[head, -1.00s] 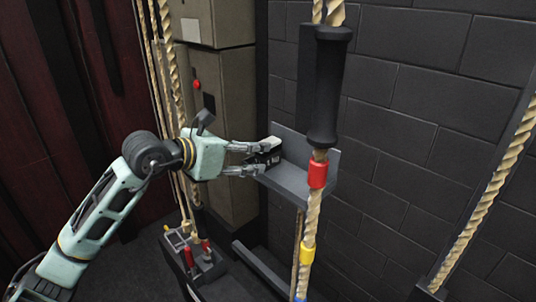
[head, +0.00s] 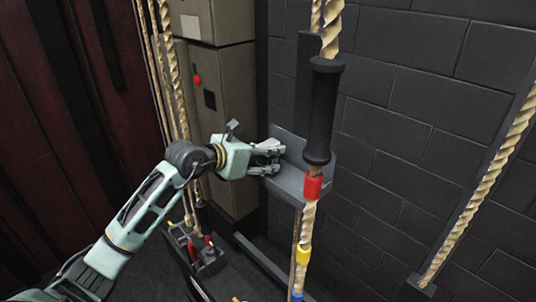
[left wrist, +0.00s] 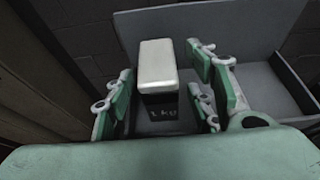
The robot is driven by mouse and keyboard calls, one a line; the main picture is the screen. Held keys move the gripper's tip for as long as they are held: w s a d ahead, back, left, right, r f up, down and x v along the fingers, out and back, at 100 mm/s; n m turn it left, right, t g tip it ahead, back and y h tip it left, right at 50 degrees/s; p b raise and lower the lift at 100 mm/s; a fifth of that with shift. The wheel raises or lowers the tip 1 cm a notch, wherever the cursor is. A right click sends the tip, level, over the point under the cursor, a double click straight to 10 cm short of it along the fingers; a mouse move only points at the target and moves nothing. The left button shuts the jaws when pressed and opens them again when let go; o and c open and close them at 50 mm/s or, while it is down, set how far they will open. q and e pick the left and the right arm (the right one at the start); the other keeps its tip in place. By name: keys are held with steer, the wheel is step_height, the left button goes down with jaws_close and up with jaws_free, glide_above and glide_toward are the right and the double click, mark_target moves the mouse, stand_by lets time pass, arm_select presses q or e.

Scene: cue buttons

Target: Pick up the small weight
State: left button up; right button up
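The small weight (left wrist: 158,62) is a block with a white top and a dark front marked 1 kg. It stands on the grey shelf (head: 290,186) fixed to the rope rig. My left gripper (head: 273,158) reaches over the shelf's left end and hides most of the weight in the head view. In the left wrist view my left gripper (left wrist: 160,82) has one finger on each side of the weight. A gap shows on both sides, so it is open. My right gripper is not in view.
A tall grey cabinet (head: 233,110) stands behind my arm. A dark brick wall (head: 400,120) is behind the shelf.

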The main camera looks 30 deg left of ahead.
arm_select(q)
jaws_close()
stand_by(0.5)
steer(key=shift+r, duration=0.3)
steer(key=shift+a+f, duration=0.1)
